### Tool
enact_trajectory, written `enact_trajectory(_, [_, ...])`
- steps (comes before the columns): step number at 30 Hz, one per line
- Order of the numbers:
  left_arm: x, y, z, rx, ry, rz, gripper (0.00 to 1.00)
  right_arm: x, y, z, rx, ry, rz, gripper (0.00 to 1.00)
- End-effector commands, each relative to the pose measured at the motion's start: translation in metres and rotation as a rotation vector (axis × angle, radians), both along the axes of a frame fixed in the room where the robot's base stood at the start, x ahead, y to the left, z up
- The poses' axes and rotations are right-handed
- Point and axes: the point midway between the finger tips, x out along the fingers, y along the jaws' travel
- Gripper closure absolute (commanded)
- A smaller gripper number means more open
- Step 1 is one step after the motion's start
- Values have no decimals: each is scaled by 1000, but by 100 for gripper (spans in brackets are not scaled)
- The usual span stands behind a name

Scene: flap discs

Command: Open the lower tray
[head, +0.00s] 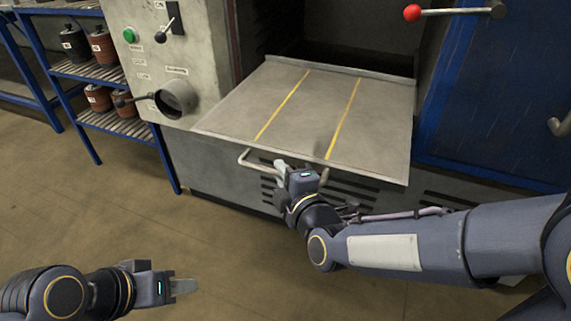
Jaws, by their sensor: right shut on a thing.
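The grey metal tray (305,115) with two yellow stripes sticks out from the dark opening of the machine. Its raised back edge shows at the opening. A pale bar handle (248,160) is at its front, below the front edge. My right gripper (281,170) is shut on the handle, and the gripper hides part of the bar. My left gripper (185,287) is low at the left, above the floor and away from the tray.
A control panel (150,60) with a green button, a lever and a round port stands left of the tray. A blue rack (95,70) with red and dark canisters is further left. A red-knobbed lever (455,12) is at upper right, by a blue panel (500,100). The floor at lower left is clear.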

Motion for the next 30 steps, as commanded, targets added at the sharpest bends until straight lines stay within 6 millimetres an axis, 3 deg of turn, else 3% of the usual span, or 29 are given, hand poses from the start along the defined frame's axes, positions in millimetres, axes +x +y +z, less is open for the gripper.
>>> enact_trajectory(9, [0,0,0,0,0,0,64,-1,0,-1,-1,2,-1,100])
enact_trajectory(10, [0,0,0,0,0,0,64,-1,0,-1,-1,2,-1,86])
enact_trajectory(15, [0,0,0,0,0,0,64,0,0,-1,0,1,-1,66])
enact_trajectory(24, [0,0,1,0,0,0,64,-2,-1,1,1,0,0,66])
enact_trajectory(30, [0,0,11,0,0,0,64,-26,-13,7,1,1,1,66])
